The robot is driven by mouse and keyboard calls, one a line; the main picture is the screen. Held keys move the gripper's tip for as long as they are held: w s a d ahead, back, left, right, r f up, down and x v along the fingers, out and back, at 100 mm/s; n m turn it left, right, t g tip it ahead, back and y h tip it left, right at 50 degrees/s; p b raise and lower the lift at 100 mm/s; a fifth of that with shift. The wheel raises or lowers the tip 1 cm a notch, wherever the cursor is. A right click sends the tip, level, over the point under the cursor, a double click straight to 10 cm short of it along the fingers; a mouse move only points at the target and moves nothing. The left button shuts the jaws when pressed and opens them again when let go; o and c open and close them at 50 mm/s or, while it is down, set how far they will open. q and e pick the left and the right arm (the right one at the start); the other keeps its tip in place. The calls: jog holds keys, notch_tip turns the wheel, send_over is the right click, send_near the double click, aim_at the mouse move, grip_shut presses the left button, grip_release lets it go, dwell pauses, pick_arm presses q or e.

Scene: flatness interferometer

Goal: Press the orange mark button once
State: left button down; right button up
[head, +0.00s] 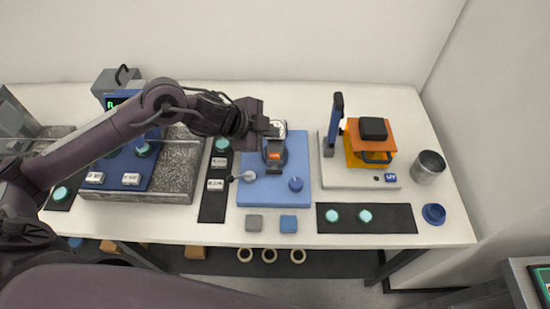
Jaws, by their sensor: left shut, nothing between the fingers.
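A small orange patch (274,155), which looks like the orange mark button, shows on a dark round unit (282,163) on the blue instrument base (260,193) in the middle of the table. I cannot make out its lettering. My left gripper (271,130) reaches in from the left, shut and empty, just behind and above the dark unit. It partly hides a white dial (279,127). I cannot tell whether its fingertips touch the unit. My right gripper is not in view.
A lever with a grey ball (250,176) and a blue knob (295,184) stand on the blue base. A speckled stone plate (180,182) lies left.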

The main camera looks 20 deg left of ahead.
aim_at(271, 157)
pick_arm(q)
notch_tip(271, 157, down, 6)
jog(key=b, duration=0.4)
jog(key=shift+f+b, duration=0.2)
jog(key=shift+b, duration=0.1)
dwell(0.8)
jog(key=shift+f, duration=0.15)
dwell(0.6)
jog(key=shift+f, duration=0.25)
